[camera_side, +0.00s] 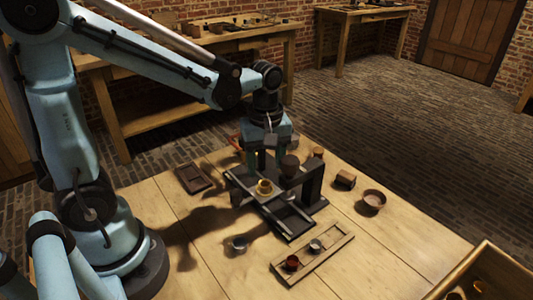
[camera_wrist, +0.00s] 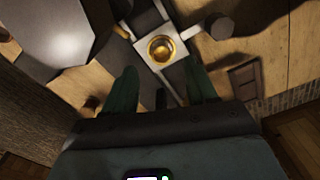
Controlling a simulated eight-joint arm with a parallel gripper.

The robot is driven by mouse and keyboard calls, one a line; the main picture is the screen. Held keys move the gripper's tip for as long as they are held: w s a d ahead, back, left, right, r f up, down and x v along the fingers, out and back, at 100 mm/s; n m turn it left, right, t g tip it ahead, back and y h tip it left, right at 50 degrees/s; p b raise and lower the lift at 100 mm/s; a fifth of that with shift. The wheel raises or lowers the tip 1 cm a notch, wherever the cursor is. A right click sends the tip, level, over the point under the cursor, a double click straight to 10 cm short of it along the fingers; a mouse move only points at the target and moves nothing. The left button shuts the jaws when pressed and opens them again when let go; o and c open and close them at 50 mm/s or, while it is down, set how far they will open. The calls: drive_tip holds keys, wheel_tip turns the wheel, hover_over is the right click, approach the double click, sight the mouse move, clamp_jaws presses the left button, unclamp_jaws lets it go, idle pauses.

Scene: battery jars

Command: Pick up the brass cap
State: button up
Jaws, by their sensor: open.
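The brass cap (camera_side: 264,187) is a small golden round piece on the dark stand (camera_side: 236,187) in the middle of the table. My gripper (camera_side: 266,158) is above and behind the cap in the side view. In the wrist view its two green fingers (camera_wrist: 162,80) are spread apart, with the cap beyond their tips. The gripper is open and empty.
A wooden tray (camera_side: 335,245) holds a red cup and a metal cup. The table's front is mostly clear.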

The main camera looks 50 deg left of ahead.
sight(265, 187)
drive_tip(key=shift+s+a+f, duration=0.1)
drive_tip(key=shift+f, duration=2.45)
drive_tip(key=shift+c, duration=0.3)
clamp_jaws()
drive_tip(key=shift+r, duration=0.1)
